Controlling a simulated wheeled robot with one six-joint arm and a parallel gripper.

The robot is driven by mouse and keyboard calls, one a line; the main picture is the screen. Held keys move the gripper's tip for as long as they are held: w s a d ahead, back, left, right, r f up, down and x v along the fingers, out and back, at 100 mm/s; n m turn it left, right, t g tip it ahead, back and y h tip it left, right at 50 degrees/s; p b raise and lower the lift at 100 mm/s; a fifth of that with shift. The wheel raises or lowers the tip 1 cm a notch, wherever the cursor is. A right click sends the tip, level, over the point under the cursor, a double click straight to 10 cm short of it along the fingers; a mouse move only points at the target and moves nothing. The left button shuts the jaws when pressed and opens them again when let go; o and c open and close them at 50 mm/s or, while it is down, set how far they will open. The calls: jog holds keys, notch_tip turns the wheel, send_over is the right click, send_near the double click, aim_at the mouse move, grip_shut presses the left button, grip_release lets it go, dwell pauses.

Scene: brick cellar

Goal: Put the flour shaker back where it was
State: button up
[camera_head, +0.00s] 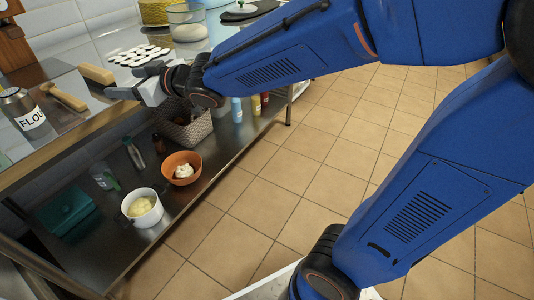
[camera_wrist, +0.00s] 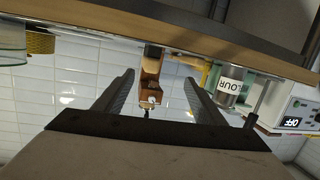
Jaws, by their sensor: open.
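The flour shaker (camera_head: 23,114) is a metal can with a white FLOUR label, standing upright on the counter at the far left in the head view. In the wrist view, which is upside down, the shaker (camera_wrist: 231,86) shows right of the fingers, apart from them. My gripper (camera_head: 122,92) is over the counter edge, to the right of the shaker. In the wrist view my gripper (camera_wrist: 159,77) has its fingers spread with nothing between them; a wooden box shows far behind the gap.
A wooden mallet (camera_head: 64,96) and a wooden block (camera_head: 97,74) lie between shaker and gripper. White round pieces (camera_head: 138,56) lie behind. The shelf below holds a wicker basket (camera_head: 187,130), an orange bowl (camera_head: 181,168) and a white pot (camera_head: 142,208). Tiled floor (camera_head: 290,160) is clear.

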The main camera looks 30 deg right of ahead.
jog(key=s+d+f+m+g+h, duration=0.1)
jog(key=s+d+f+m+h, duration=0.15)
jog(key=d, duration=0.55)
jog(key=s+d+f+m+h, duration=0.2)
jog(key=s+d+h, duration=0.2)
jog(key=d, duration=0.5)
jog(key=s+d+f+m+g+h, duration=0.1)
jog(key=s+d+f+m+h, duration=0.15)
jog(key=d, duration=0.55)
jog(key=s+d+f+m+g, duration=0.1)
jog(key=s+d+f+g, duration=0.1)
jog(key=s, duration=0.8)
jog(key=s+d+f+g+h, duration=0.1)
jog(key=s+d+f+g, duration=0.2)
jog(key=s, duration=0.7)
notch_tip(320, 180, down, 2)
jog(key=shift+s+d+f+m, duration=0.15)
jog(key=shift+s+d+m, duration=0.05)
jog(key=shift+d+m, duration=0.25)
